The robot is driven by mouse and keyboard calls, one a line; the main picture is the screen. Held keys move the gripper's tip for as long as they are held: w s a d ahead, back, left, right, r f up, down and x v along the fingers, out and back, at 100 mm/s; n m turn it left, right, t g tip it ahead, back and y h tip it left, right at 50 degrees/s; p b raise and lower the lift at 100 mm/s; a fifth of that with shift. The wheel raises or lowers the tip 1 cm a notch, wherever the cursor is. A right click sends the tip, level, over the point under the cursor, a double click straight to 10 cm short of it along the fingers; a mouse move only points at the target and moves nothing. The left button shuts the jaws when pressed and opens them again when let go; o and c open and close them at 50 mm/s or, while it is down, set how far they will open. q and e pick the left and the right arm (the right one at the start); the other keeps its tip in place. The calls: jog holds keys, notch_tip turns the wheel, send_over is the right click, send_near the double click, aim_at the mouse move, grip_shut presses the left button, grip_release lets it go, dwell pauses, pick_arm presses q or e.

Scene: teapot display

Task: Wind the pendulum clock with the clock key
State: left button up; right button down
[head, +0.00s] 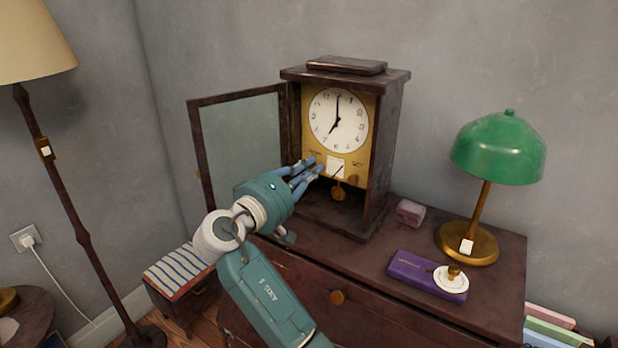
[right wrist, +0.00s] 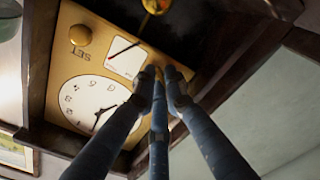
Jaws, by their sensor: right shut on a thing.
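The pendulum clock (head: 390,140) stands upright on the dresser, its glazed door (head: 240,150) swung open to the left. Its dial (head: 338,120) is exposed and also shows in the right wrist view (right wrist: 85,100). My right gripper (head: 314,167) is at the brass front panel, below and left of the dial. In the right wrist view, its fingers (right wrist: 163,82) close on a small brass-coloured piece (right wrist: 158,73), seemingly the clock key, mostly hidden by them. I cannot tell whether it is seated in the panel. My left gripper is out of view.
Beside the fingers are a white gauge (head: 336,166) and a brass knob (head: 352,180); the pendulum bob (head: 338,194) hangs below. On the dresser (head: 350,262) stand a green lamp (head: 498,150), a purple box (head: 408,270) and a small pink box (head: 410,212).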

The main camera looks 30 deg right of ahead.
jog(key=shift+f, duration=0.1)
dwell(0.3)
jog(key=c, duration=2)
grip_release()
jog(key=shift+c, duration=0.2)
jog(key=shift+a, duration=0.1)
jog(key=v, duration=0.7)
jog(key=shift+s+a, duration=0.15)
jog(key=shift+a, duration=0.05)
